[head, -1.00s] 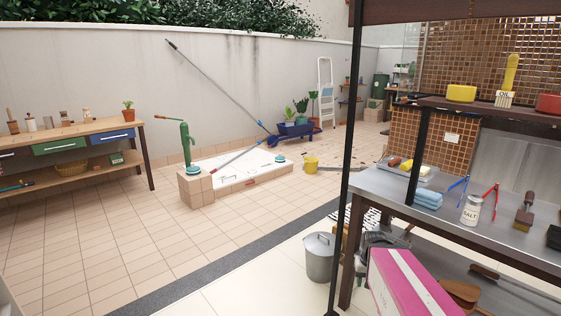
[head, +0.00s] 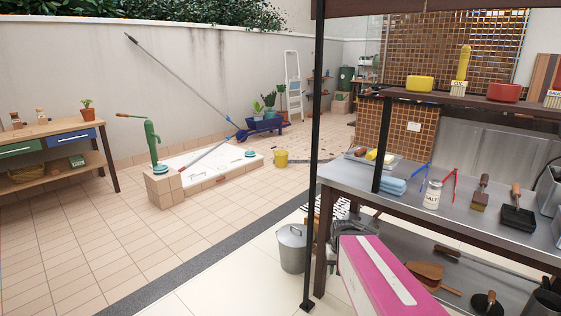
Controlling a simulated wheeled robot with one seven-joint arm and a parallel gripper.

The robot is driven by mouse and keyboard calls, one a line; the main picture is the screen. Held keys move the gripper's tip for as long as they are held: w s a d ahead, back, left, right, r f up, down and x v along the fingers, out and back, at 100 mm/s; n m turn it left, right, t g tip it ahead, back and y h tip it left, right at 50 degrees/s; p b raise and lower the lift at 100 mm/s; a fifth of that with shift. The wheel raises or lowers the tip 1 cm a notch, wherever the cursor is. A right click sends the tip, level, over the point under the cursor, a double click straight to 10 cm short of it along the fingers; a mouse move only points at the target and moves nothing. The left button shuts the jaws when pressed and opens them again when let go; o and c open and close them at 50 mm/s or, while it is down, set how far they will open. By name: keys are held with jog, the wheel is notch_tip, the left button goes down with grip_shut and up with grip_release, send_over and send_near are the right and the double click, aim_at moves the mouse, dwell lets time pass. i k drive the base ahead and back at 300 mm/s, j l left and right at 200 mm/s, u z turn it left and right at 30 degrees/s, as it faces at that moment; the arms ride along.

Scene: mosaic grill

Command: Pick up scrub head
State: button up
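Two round teal pieces that look like scrub heads show in the head view. One teal piece (head: 163,169) lies on the tiled block beside the green hand pump (head: 152,143). The other teal piece (head: 250,154) lies at the far right corner of the low tiled basin (head: 222,177). Both are small, and I cannot tell which one the task means. A long grey pole (head: 180,80) leans against the wall behind the basin. My gripper is not in view.
A metal counter (head: 400,208) with salt jar (head: 433,194), tongs and brushes stands at right, behind a black post (head: 314,150). A metal bin (head: 292,248) and pink box (head: 385,270) are near it. A yellow bucket (head: 281,157) stands by the basin. The tiled floor (head: 90,230) is open.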

aim_at(250, 153)
jog(key=i+j+u, duration=0.25)
jog(key=j, duration=0.2)
jog(key=i+j+u, duration=0.25)
jog(key=j, duration=0.15)
jog(key=i+j+u, duration=0.5)
jog(key=i, duration=0.45)
jog(key=i+j+u, duration=0.25)
jog(key=i, duration=0.25)
jog(key=i+z, duration=0.3)
jog(key=i, duration=0.3)
jog(key=i+j+z, duration=0.1)
jog(key=i+z, duration=0.15)
jog(key=i, duration=0.3)
jog(key=i+j+z, duration=0.3)
jog(key=i, duration=0.25)
jog(key=i+l+z, duration=0.2)
jog(key=i+z, duration=0.55)
jog(key=i, duration=0.3)
jog(key=i+z, duration=0.4)
jog(key=i, duration=0.15)
jog(key=i+l+u, duration=0.1)
jog(key=i+u, duration=0.15)
jog(key=i, duration=0.35)
jog(key=i+l+u, duration=0.2)
jog(key=i, duration=0.35)
jog(key=i+l+u, duration=0.25)
jog(key=i, duration=0.3)
jog(key=i+l+u, duration=0.2)
jog(key=i+l, duration=0.2)
jog(key=i, duration=0.15)
